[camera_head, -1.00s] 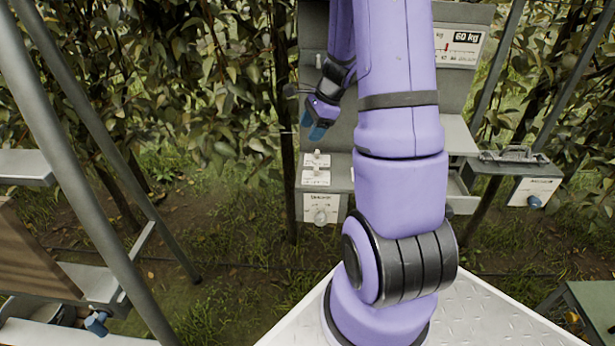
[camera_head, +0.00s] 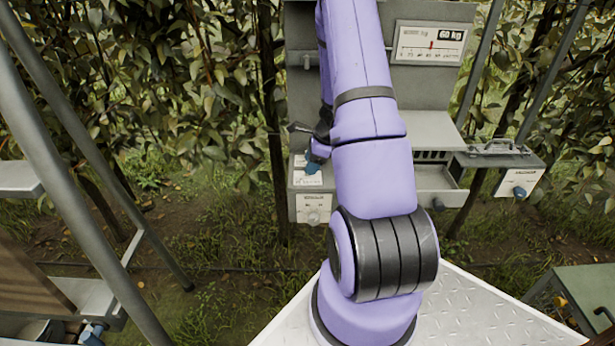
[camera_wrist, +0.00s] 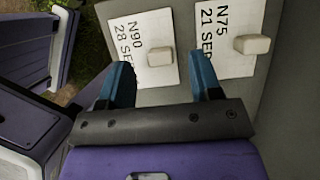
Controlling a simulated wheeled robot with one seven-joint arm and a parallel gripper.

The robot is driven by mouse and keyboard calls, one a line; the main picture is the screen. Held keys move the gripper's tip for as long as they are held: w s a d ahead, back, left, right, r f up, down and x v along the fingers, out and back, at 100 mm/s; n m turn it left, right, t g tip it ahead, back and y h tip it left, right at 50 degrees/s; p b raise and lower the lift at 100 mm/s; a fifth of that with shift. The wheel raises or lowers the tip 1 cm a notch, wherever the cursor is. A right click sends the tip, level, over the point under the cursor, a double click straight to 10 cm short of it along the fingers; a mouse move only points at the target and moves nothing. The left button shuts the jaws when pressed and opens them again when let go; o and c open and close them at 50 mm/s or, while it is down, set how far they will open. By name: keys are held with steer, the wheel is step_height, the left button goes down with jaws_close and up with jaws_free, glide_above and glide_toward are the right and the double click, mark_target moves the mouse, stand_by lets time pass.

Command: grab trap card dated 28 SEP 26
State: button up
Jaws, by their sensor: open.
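In the wrist view the card marked N90, 28 SEP (camera_wrist: 135,75), is white with a pale knob or peg (camera_wrist: 160,56) on it; the end of its date is cut off or hidden. A second white card marked N75, 21 SEP (camera_wrist: 232,22), lies to its right, with its own peg (camera_wrist: 253,44). My gripper (camera_wrist: 162,78) is open and empty, its blue fingers either side of the gap just below the N90 peg in the picture. In the head view my gripper (camera_head: 315,164) is at the grey shelf, partly covering the cards (camera_head: 310,181).
A scale panel marked 60 kg (camera_head: 430,45) stands behind my arm. Metal posts stand at left.

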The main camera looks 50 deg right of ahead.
steer(key=shift+x, duration=1.05)
steer(key=c, duration=1)
steer(key=shift+r, duration=0.1)
